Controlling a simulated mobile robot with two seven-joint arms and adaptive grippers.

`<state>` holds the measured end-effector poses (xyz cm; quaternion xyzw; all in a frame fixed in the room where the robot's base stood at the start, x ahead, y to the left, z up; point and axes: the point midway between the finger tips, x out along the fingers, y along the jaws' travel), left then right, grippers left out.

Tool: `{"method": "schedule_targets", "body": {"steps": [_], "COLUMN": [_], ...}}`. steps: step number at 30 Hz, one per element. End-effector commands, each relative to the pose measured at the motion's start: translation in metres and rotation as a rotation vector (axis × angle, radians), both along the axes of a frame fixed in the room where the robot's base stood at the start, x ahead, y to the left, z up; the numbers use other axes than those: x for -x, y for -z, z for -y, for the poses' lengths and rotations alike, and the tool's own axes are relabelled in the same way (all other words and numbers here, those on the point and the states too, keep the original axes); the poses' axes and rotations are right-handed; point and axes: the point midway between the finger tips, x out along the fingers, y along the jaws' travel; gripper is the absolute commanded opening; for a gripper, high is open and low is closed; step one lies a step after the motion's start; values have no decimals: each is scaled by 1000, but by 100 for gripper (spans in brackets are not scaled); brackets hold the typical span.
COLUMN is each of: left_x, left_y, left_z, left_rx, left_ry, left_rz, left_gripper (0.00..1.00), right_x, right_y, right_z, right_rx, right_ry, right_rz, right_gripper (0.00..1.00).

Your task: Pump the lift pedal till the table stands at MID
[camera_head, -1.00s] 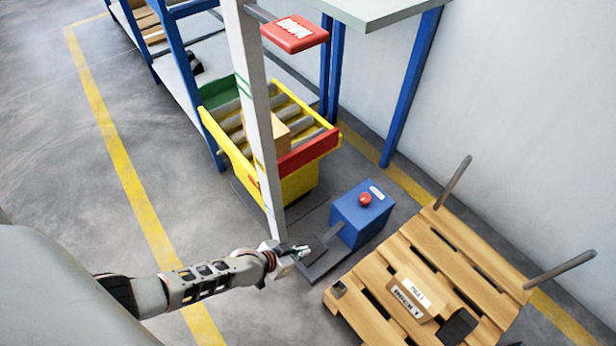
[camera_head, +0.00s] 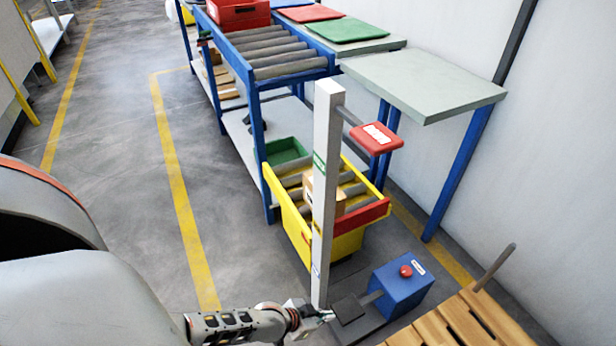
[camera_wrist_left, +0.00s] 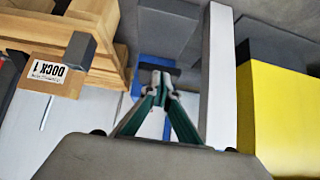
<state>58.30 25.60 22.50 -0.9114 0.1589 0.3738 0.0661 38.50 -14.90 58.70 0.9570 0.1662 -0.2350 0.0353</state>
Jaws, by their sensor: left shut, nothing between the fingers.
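The lift table (camera_head: 352,243) is a yellow frame with grey rollers and a red front bar, sitting low behind a white post (camera_head: 324,200) with green marks. A cardboard box (camera_head: 338,201) lies on its rollers. The dark flat pedal (camera_head: 348,309) sticks out from a blue pump box (camera_head: 402,284) with a red button. My left gripper (camera_head: 328,316) is shut and empty, low beside the pedal's left edge; I cannot tell whether it touches. In the left wrist view its green-sided fingers (camera_wrist_left: 160,78) meet in front of a blue surface. My right gripper is not in view.
A red labelled plate (camera_head: 376,138) juts from the post. A roller bench (camera_head: 285,62) and a pale tabletop (camera_head: 425,84) lie behind. Open floor (camera_head: 120,160) lies left.

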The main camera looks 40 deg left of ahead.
Motion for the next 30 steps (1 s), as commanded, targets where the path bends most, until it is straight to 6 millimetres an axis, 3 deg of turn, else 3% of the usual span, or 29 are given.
{"method": "schedule_targets", "body": {"steps": [1,3,13,30], "left_x": [0,10,39,42], "left_y": [-15,-20,-31,-30], "left_z": [-3,-7,-16,-16], "left_rx": [-1,-1,2,2], "left_ry": [1,1,-1,-1], "left_rz": [15,15,10,7], "left_gripper": [0,0,0,0], "right_x": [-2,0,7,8], "right_y": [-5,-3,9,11], "right_z": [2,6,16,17], "right_rx": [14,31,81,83], "right_ry": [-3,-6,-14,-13], "right_rz": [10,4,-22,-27], "right_gripper": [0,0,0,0]}}
